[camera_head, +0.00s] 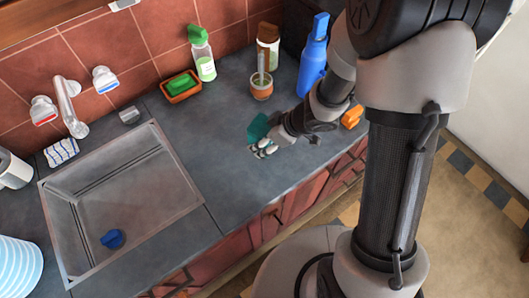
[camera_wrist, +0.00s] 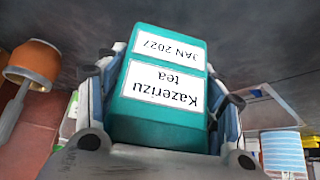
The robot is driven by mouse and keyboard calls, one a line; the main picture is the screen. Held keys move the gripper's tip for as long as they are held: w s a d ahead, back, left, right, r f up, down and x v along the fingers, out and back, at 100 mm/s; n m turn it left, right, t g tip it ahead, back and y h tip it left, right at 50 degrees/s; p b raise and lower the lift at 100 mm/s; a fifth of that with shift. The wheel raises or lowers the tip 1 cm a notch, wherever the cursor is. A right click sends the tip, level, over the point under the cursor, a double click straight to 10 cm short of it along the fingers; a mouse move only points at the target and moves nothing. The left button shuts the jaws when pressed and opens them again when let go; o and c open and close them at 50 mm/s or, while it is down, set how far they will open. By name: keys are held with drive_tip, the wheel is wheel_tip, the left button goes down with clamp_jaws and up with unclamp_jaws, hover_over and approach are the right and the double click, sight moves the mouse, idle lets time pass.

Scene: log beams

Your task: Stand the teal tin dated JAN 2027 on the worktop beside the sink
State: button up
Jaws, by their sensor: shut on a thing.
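The teal tin (camera_head: 257,127) is in my gripper (camera_head: 263,147), over the worktop (camera_head: 225,165) to the right of the sink (camera_head: 125,205). In the wrist view the teal tin (camera_wrist: 158,128) fills the middle, between the two fingers. Its white labels read "Kazerizu tea" and "JAN 2027", upside down in that view. My gripper is shut on the tin's sides. I cannot tell whether the tin touches the worktop; its underside is hidden.
A terracotta pot (camera_head: 261,88), a green-capped bottle (camera_head: 203,60), a soap dish (camera_head: 181,86) and a blue bottle (camera_head: 312,62) stand along the back. An orange object (camera_head: 352,116) lies right of my gripper. The worktop between sink and gripper is clear.

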wheel_tip(320, 180, down, 5)
drive_tip(key=b, duration=0.3)
drive_tip(key=shift+r, duration=0.15)
drive_tip(key=o, duration=1.2)
